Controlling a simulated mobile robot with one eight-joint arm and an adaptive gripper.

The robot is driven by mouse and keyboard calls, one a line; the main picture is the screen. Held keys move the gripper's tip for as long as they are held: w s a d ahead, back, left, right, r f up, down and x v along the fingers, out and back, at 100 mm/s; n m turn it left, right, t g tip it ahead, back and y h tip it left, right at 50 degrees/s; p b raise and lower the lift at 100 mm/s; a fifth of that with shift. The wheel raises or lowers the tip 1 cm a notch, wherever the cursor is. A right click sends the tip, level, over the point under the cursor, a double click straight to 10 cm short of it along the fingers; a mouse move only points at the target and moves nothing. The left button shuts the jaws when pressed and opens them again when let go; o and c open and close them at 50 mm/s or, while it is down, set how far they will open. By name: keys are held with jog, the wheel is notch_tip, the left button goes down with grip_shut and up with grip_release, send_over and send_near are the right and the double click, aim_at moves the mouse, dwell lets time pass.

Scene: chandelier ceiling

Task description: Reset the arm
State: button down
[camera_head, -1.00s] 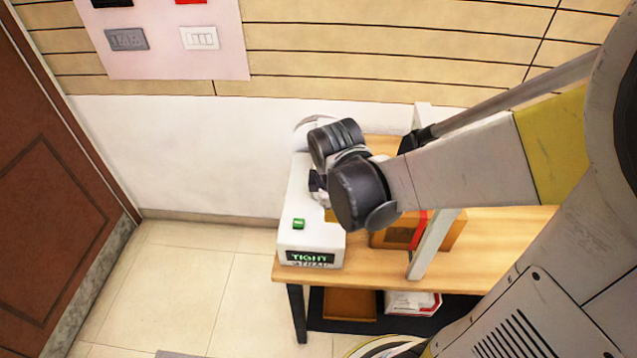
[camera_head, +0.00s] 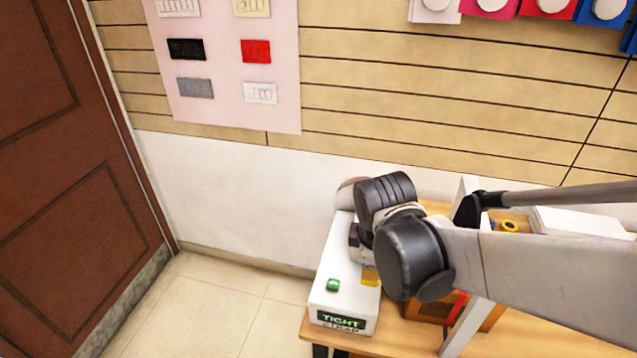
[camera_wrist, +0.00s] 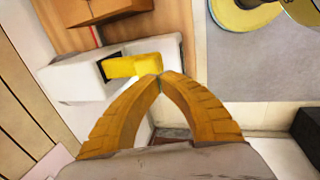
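My arm reaches in from the right in the head view. Its dark wrist joints hang over a white device with a green button and a lit "TIGHT" display (camera_head: 345,305). My gripper (camera_wrist: 160,78) shows in the wrist view, its two yellow-orange curved fingers meeting at the tips. In the head view my fingers are mostly hidden behind the wrist.
A wooden table (camera_head: 410,335) carries the device, with an orange-brown box (camera_head: 428,308) behind my arm. A wall panel with switches (camera_head: 235,105) is above left. A brown door (camera_head: 80,190) stands at the left. Bare floor (camera_head: 215,300) lies between door and table.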

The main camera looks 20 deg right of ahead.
jog(key=s+a+m+t+b, duration=0.1)
jog(key=m+b, duration=0.1)
jog(key=m, duration=0.2)
jog(key=s+a+m+t+y+b, duration=0.1)
jog(key=m+t+b, duration=0.1)
jog(key=m+b, duration=0.1)
jog(key=s+a+m+t+b, duration=0.1)
jog(key=a+m+b, duration=0.1)
jog(key=m, duration=0.3)
jog(key=shift+s+r+t+b, duration=0.3)
jog(key=shift+s+r+b, duration=0.05)
jog(key=shift+b, duration=0.1)
jog(key=shift+s, duration=0.1)
